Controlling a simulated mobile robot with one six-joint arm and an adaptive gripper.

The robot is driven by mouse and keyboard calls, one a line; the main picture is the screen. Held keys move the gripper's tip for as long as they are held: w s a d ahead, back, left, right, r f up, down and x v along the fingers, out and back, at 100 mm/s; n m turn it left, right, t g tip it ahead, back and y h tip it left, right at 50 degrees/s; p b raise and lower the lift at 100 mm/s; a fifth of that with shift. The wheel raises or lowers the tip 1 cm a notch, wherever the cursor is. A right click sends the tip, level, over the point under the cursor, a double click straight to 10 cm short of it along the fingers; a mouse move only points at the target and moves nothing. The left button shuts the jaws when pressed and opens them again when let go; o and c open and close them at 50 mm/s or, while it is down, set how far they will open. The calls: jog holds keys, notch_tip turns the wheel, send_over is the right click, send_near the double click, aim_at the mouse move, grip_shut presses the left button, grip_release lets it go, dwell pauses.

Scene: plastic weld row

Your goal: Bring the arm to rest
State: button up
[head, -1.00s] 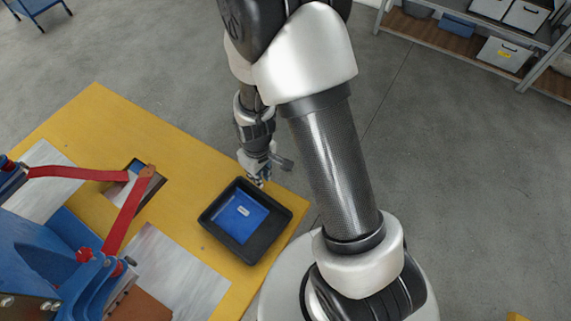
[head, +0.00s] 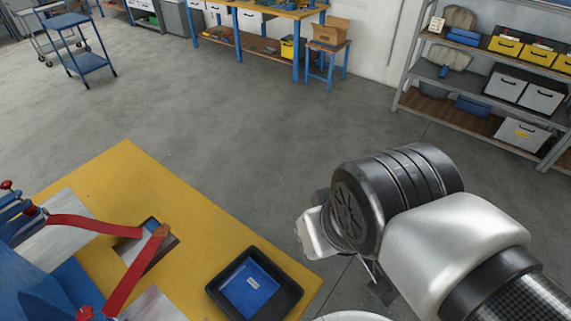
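My arm (head: 450,235) is folded at the lower right in the head view, off to the right of the yellow table (head: 215,231). My gripper is mostly hidden behind the arm's large dark joint. Only small grey parts show below that joint, so I cannot see the fingers or whether they are open or shut. A black tray (head: 291,299) sits at the table's near right corner with a blue piece (head: 249,288) lying in it. The arm is apart from the tray.
A machine with red arms (head: 95,224) and blue parts stands on the table's left. Shelves with bins (head: 430,90) stand at the upper right. A workbench (head: 265,12) and a blue cart (head: 88,60) are at the back. The grey floor between is clear.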

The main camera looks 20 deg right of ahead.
jog(key=shift+f, duration=0.1)
notch_tip(320, 180, down, 6)
jog(key=b, duration=0.6)
dwell(0.7)
